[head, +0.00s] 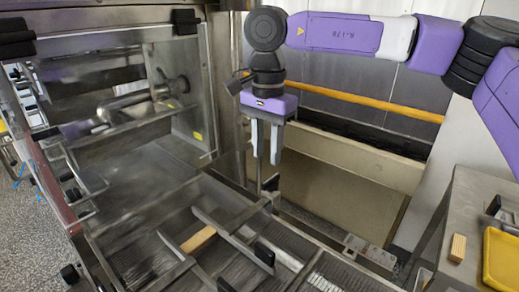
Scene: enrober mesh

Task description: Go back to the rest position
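My gripper (265,155) hangs at the upper middle of the head view, at the end of my purple and black arm, with its fingers pointing down. The two grey fingers stand slightly apart with a narrow gap between them, and I see nothing held there. The gripper is above and behind the wire mesh belt (150,262) of the steel machine. A tan wooden-looking block (198,240) lies on the belt area between metal bars, clear of the gripper.
Metal guide bars (232,238) with black knobs cross the belt. The steel hood (60,70) stands at left. A yellow tray (502,258) and a small light block (457,248) are on a side table at right. An orange rail (370,101) runs behind my arm.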

